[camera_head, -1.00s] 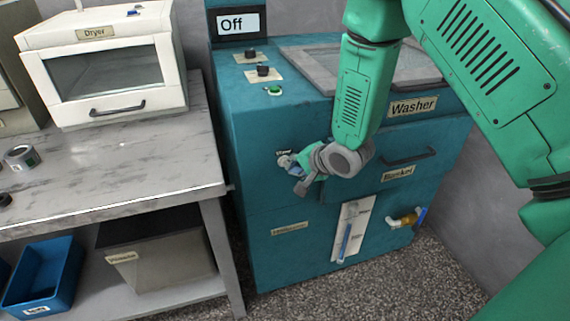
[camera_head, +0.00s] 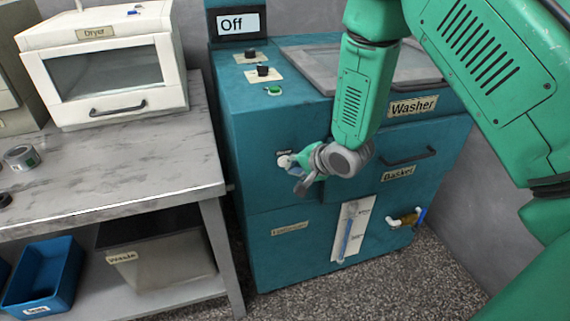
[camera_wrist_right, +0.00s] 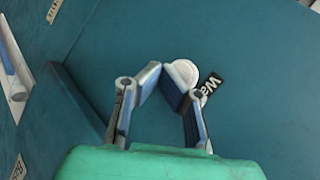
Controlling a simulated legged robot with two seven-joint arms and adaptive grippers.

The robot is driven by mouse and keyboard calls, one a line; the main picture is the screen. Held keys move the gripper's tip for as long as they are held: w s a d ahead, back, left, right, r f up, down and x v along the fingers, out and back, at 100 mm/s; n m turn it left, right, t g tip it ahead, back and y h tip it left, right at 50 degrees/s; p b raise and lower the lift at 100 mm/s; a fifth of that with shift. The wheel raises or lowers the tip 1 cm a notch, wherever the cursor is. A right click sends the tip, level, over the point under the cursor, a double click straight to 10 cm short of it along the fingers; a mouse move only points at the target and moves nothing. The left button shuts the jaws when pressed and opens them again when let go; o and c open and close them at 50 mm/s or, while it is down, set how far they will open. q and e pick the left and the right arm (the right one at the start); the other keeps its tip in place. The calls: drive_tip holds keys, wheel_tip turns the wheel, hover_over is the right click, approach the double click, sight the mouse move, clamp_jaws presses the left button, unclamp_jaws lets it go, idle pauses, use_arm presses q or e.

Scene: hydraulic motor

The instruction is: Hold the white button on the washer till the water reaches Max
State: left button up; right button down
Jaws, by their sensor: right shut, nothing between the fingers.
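The teal washer (camera_head: 282,225) stands in the middle of the head view, with a "Washer" label at its upper right. The round white button (camera_head: 284,161) is on its front face, beside a small water label. It also shows in the wrist view (camera_wrist_right: 183,72). My right gripper (camera_head: 296,172) is shut and empty, its fingertips at the button's edge. I cannot tell whether they press it. The fingers (camera_wrist_right: 161,80) partly cover the button in the wrist view. A white level gauge (camera_head: 353,228) with a bluish tube is low on the front. Its exact level is too small to read.
A display reading "Off" (camera_head: 238,23) stands behind the washer's black knobs and green button (camera_head: 274,90). A grey table (camera_head: 110,175) with a white dryer (camera_head: 105,70) is at the left. A blue bin (camera_head: 45,275) and a waste box (camera_head: 165,265) sit below.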

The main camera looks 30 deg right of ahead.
drive_tip(key=shift+s+a+r+p, duration=0.2)
drive_tip(key=shift+s+a, duration=0.15)
drive_tip(key=shift+a, duration=0.15)
drive_tip(key=shift+s+a+r+p, duration=0.15)
drive_tip(key=shift+s+a, duration=0.15)
drive_tip(key=shift+a, duration=0.15)
drive_tip(key=shift+f, duration=0.1)
drive_tip(key=shift+s+a+p, duration=0.15)
drive_tip(key=shift+s+a, duration=0.05)
drive_tip(key=shift+s, duration=0.6)
drive_tip(key=shift+s+a+p, duration=0.15)
drive_tip(key=shift+s, duration=0.7)
drive_tip(key=shift+s+a+p, duration=0.15)
drive_tip(key=shift+s+a, duration=0.05)
drive_tip(key=shift+s, duration=0.6)
drive_tip(key=s+a+f+n+g, duration=0.1)
drive_tip(key=s+f+n+g, duration=0.3)
drive_tip(key=s, duration=1)
drive_tip(key=s+a+f+n+g+h, duration=0.1)
drive_tip(key=s+f+n+g, duration=0.4)
drive_tip(key=s+f+n, duration=0.5)
drive_tip(key=s+a+f, duration=0.1)
drive_tip(key=s, duration=0.3)
drive_tip(key=shift+f+h, duration=0.2)
drive_tip(key=shift+h, duration=0.1)
drive_tip(key=shift+w, duration=0.15)
